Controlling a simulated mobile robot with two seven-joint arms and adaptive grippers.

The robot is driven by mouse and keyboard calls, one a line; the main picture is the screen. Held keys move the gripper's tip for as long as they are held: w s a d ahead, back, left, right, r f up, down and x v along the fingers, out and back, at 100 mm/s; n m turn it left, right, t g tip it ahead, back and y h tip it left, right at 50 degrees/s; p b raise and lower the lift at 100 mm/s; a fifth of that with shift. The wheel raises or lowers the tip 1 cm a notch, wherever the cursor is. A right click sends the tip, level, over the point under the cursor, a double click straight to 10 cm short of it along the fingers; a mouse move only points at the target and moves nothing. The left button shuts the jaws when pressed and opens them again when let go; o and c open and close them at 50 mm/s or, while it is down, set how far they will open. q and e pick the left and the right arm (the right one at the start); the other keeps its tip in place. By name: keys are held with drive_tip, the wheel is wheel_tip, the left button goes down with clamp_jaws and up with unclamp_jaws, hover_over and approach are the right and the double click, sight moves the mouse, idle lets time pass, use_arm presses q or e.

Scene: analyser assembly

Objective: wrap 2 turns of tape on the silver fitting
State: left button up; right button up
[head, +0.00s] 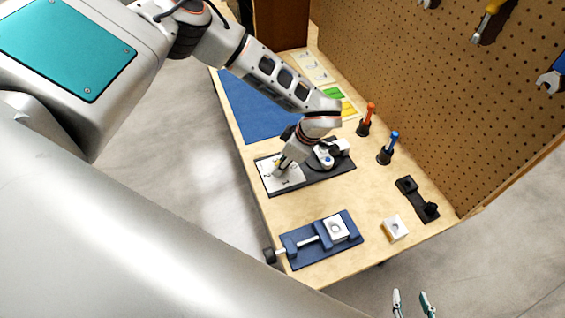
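A blue vise (305,240) stands near the front of the bench with a pale block (336,227) in its jaws. A round greyish part shows on the block; I cannot tell if it is the silver fitting. My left gripper (284,167) points down over the pale plate of a dark board (333,177). Its fingers are too small to read, and any contact is unclear. Beside it on the board is a round white and blue item (325,158); I cannot tell if it is the tape. My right gripper (412,304) is open and empty, off the bench's front edge.
A second pale block (396,229) and a black bracket (418,200) lie at the right. Orange (367,119) and blue (388,148) handled tools stand in holders by the pegboard (440,90). A blue mat (250,108) lies at the back. Bare bench separates board and vise.

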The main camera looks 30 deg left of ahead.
idle(0.3)
use_arm(q)
drive_tip(key=o, duration=1.1)
drive_tip(key=v, duration=1.2)
